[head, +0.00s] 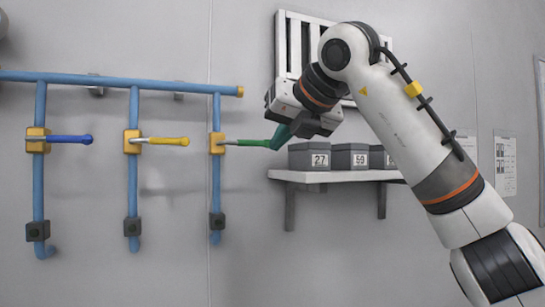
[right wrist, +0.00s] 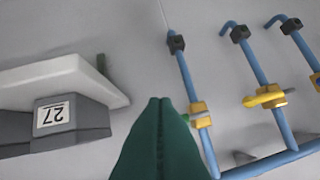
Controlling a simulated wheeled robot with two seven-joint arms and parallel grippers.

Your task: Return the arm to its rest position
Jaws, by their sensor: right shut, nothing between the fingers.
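My right arm comes in from the right in the head view. Its gripper (head: 276,138) has dark green fingers, shut and empty, with the tips by the free end of the green valve handle (head: 251,143). I cannot tell whether they touch it. In the right wrist view the shut fingers (right wrist: 160,102) point forward, and a little of the green handle (right wrist: 187,118) shows beside them. The yellow handle (head: 168,141) and the blue handle (head: 70,139) stick out to the right from their yellow valves. My left gripper is not in view.
Blue pipes (head: 134,100) run along the wall at the left. A white shelf (head: 335,176) with numbered grey boxes (head: 309,156) is below and behind my gripper. A white slatted panel (head: 293,45) hangs behind my arm. The space below the shelf looks clear.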

